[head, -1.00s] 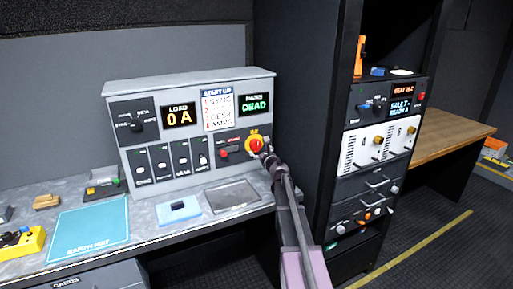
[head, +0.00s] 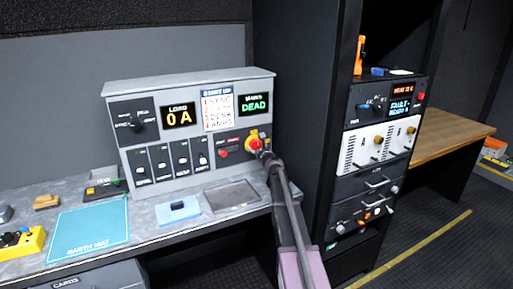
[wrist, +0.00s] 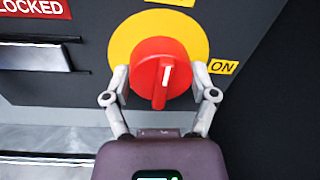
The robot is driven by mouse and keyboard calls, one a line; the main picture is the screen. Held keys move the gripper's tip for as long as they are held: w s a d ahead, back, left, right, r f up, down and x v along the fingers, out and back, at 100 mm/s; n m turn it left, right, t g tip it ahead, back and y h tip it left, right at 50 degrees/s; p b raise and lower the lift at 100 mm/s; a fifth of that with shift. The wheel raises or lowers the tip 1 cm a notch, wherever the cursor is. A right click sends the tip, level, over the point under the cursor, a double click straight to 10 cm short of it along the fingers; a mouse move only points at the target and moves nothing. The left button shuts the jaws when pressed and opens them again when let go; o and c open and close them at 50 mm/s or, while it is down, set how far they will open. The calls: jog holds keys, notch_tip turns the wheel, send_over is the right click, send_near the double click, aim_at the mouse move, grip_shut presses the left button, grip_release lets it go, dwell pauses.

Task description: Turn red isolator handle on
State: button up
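The red isolator handle (head: 255,144) is a round red knob on a yellow disc at the lower right of the grey panel. In the wrist view the handle (wrist: 158,80) has a raised grip with a white mark pointing nearly straight up. An ON label (wrist: 222,67) is to its right; the top label is cut off. My gripper (head: 263,150) is at the handle. In the wrist view my gripper's fingers (wrist: 160,82) lie against the knob's left and right sides and appear shut on it. The MAINS display (head: 253,104) reads DEAD.
A red LOCKED label (wrist: 35,8) and a dark bar are left of the disc. The desk (head: 150,218) below holds a blue earth mat (head: 90,232) and small items. A dark equipment rack (head: 380,150) stands close to the right of my arm.

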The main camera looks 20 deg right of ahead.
jog(key=shift+w+m, duration=0.1)
jog(key=shift+m, duration=0.2)
jog(key=m, duration=0.4)
jog(key=shift+a+r+p, duration=0.1)
jog(key=shift+p, duration=0.25)
jog(key=m, duration=0.4)
jog(key=shift+g+y, duration=0.3)
jog(key=m, duration=0.4)
jog(key=shift+p, duration=0.4)
jog(key=m, duration=0.4)
jog(key=shift+r+y, duration=0.1)
jog(key=shift+y, duration=0.2)
jog(key=shift+m, duration=0.4)
jog(key=o, duration=1)
jog(key=shift+n, duration=0.5)
